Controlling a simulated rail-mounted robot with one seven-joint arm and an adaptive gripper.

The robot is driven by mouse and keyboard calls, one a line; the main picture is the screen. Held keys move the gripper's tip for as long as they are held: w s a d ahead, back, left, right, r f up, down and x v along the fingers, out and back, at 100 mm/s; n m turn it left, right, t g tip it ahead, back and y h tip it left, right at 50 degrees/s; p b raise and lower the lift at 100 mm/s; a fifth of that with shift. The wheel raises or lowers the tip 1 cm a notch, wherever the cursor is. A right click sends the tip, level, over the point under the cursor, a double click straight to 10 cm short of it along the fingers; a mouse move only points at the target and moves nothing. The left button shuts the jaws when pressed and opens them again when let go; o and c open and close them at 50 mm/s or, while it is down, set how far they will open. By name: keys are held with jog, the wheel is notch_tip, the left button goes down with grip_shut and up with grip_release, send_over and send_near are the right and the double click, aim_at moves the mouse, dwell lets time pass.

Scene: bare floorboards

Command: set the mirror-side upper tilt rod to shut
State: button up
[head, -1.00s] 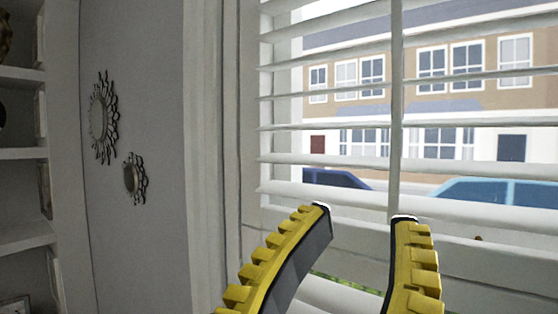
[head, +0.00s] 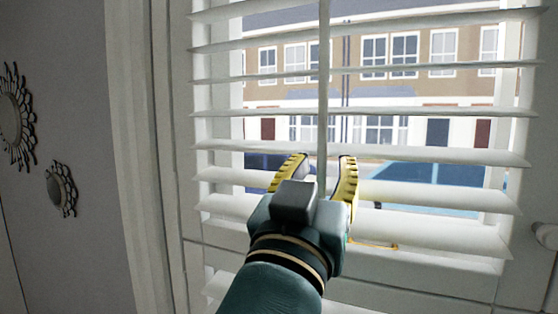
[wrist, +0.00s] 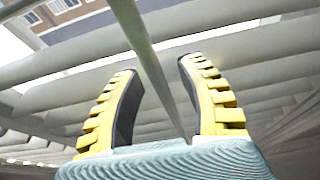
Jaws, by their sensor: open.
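The tilt rod (head: 323,100) is a thin, pale vertical bar in front of the white slats (head: 420,155). The slats stand open, with the street showing between them. My gripper (head: 320,165) is open, its yellow-backed fingers pointing at the blind, one on each side of the rod in the picture. In the wrist view the rod (wrist: 142,50) runs down between the two spread fingertips (wrist: 155,68). No finger clearly touches it. The rod's lower end is hidden behind my gripper in the head view.
Two sunburst mirrors, a larger one (head: 15,115) and a smaller one (head: 61,189), hang on the grey wall at the left. The white window frame (head: 135,160) stands between them and the blind. A round white knob (head: 545,235) is at the right edge.

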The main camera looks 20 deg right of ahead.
aim_at(322, 140)
jog(key=shift+c, duration=0.4)
grip_shut()
notch_tip(322, 140, up, 4)
jog(key=p, duration=0.2)
jog(key=shift+r+p, duration=0.1)
jog(key=shift+p, duration=0.3)
jog(key=shift+s, duration=0.1)
jog(key=shift+o, duration=0.4)
grip_release()
